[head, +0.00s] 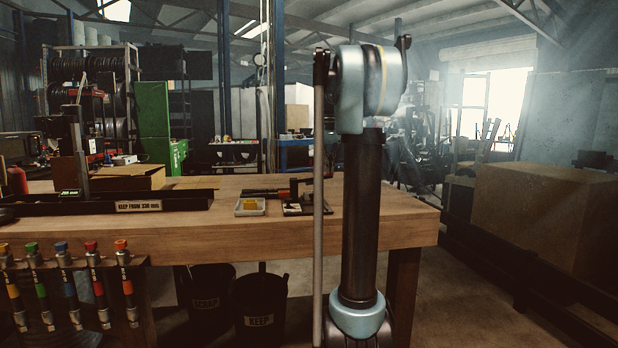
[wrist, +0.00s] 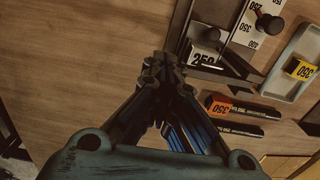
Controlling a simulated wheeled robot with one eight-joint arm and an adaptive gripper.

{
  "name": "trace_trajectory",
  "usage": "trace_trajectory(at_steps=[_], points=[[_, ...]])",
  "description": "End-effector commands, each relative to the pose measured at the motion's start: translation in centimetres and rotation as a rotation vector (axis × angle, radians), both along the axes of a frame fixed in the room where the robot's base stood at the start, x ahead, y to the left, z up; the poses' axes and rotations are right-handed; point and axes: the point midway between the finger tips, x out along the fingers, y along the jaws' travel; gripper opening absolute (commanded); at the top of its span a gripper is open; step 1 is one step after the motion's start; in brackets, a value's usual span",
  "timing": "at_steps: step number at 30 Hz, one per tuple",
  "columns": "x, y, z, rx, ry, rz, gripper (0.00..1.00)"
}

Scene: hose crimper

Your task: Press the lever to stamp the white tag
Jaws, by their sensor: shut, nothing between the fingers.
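My gripper (wrist: 163,66) is shut and empty in the wrist view, over bare wood just left of the stamping device. The device has a dark base (wrist: 182,28) with black round knobs; the knob at upper right (wrist: 270,23) appears to be the lever's end. A white tag (wrist: 203,60) reading 250 lies on the base, partly covered by a dark part. My fingertips look apart from the knobs and tag; their height is unclear. In the head view the device (head: 293,207) is small on the bench, and my arm hides the gripper.
A long black trough (head: 90,206) lies left on the bench (head: 200,238).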

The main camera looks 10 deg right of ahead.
Motion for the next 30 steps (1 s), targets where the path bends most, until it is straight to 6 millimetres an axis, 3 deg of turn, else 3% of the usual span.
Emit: trace_trajectory(at_steps=[30], points=[[0.0, 0.0, 6.6, 0.0, 0.0, 0.0, 0.0]])
